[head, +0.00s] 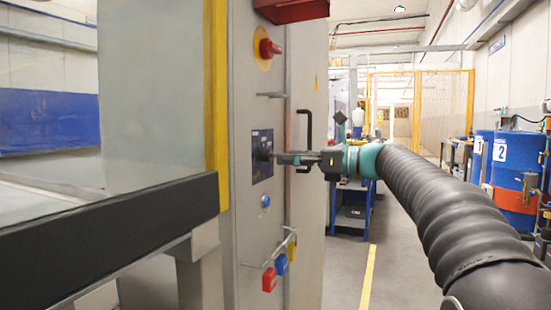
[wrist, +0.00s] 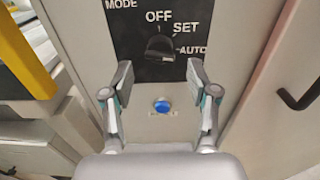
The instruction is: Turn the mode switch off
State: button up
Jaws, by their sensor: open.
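The mode switch is a black knob (wrist: 159,47) on a black plate (wrist: 222,22) marked MODE, OFF, SET and AUTO. Which mark the knob points at is hard to tell. In the head view the black plate (head: 262,141) is on the grey cabinet front, with the knob (head: 265,154) partly hidden by my fingertips. My gripper (wrist: 160,72) is open and empty, facing the plate, with one finger left and one right of the knob's line. The knob is just beyond the fingertips and not clasped. The gripper also shows in the head view (head: 281,158), reaching in from the right.
A blue button (wrist: 162,106) is below the plate. A red knob on yellow (head: 268,48) is higher up. A black handle (head: 305,128) is right of the plate. Red and blue padlocks (head: 269,279) hang below. Blue drums (head: 515,165) stand at the right; the aisle floor is open.

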aim_at(275, 156)
jog(key=shift+x, duration=2.1)
jog(key=c, duration=1.1)
